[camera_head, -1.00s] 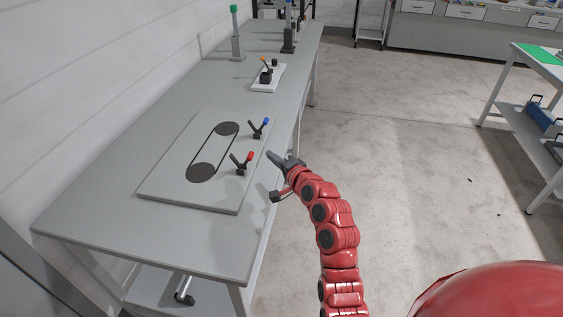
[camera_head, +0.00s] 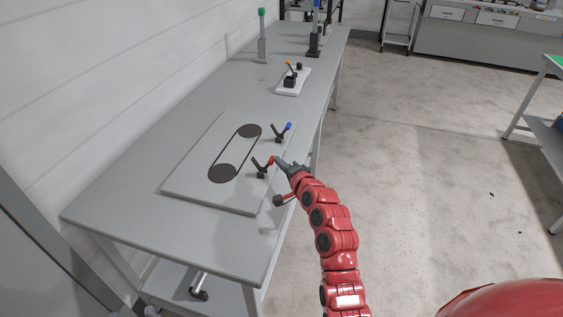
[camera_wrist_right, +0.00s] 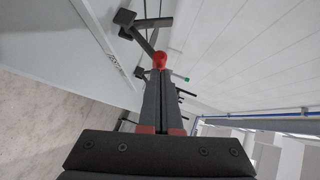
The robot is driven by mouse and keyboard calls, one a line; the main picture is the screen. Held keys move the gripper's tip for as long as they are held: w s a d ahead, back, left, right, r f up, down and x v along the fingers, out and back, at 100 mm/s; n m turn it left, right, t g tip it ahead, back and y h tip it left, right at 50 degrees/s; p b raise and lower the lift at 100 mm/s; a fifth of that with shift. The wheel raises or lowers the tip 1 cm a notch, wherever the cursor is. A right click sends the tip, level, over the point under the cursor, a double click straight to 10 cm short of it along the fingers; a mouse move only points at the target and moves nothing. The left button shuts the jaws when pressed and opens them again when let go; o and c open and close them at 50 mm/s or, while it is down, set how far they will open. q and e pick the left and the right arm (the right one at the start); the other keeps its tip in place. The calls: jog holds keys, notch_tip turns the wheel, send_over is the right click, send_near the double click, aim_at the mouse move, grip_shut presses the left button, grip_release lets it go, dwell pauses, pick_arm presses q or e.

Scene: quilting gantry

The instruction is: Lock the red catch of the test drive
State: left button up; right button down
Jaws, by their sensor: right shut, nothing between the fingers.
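The test drive is a grey plate (camera_head: 205,188) on the long bench, with two dark pulleys joined by a belt (camera_head: 240,152). Its red catch (camera_head: 270,161) is a black lever with a red tip at the plate's right edge. The blue catch (camera_head: 287,127) stands behind it. My right gripper (camera_head: 279,162) is shut and empty, its tips at or very close to the red tip. In the right wrist view the red knob (camera_wrist_right: 160,59) sits just past the fingertips (camera_wrist_right: 160,72); contact cannot be told for sure. My left gripper is not in view.
A small white plate with an orange-tipped lever (camera_head: 291,80) stands farther along the bench (camera_head: 130,225). Green-topped (camera_head: 262,36) and blue-topped (camera_head: 315,36) posts stand at the back. A wall runs along the left; open floor lies to the right.

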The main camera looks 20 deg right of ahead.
jog(key=w+a+r+n+g+h, duration=0.2)
jog(key=w+a+n+g+h, duration=0.2)
jog(key=a+n+g+h, duration=0.1)
jog(key=shift+w+a+r+g, duration=0.2)
jog(key=shift+w+a+g, duration=0.3)
jog(key=shift+a, duration=0.6)
jog(key=shift+s+r, duration=0.15)
jog(key=shift+r, duration=0.75)
